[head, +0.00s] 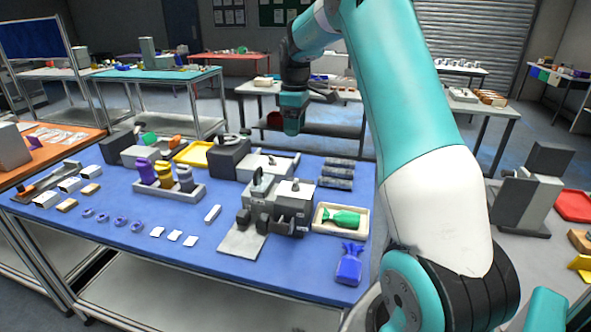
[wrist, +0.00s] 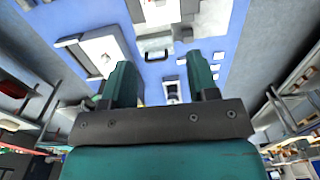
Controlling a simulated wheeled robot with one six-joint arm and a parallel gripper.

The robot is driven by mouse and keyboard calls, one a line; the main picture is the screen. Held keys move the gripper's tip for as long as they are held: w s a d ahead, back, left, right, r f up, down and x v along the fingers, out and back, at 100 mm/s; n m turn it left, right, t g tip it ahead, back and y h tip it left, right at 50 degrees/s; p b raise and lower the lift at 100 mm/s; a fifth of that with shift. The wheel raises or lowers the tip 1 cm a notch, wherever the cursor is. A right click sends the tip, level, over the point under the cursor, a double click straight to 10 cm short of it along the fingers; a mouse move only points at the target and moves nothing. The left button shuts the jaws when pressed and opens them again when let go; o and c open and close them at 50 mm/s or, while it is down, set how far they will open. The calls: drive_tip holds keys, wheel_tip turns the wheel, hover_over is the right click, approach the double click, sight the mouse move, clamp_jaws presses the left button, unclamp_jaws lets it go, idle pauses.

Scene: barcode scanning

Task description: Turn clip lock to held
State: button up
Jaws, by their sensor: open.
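My gripper (head: 293,122) hangs above the far part of the blue table in the head view, pointing down, empty. In the wrist view its two dark green fingers (wrist: 162,80) stand apart with a gap between them. A grey fixture (head: 278,205) with small upright levers on top and dark blocks on its front stands at the table's middle, nearer the camera than my gripper. I cannot tell which of its parts is the clip lock or how it is set. In the wrist view a grey block with a dark frame (wrist: 155,48) lies beyond the fingers.
The blue table (head: 165,225) also holds a rack of purple, yellow and grey bottles (head: 163,178), a cream tray (head: 340,220) with a green bag, a blue bag (head: 349,265) and several small white pieces. My arm covers the right side.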

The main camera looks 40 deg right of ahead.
sight(295, 181)
wheel_tip(295, 181, down, 17)
drive_tip(key=p, duration=0.5)
drive_tip(key=shift+f, duration=0.15)
drive_tip(key=c, duration=0.9)
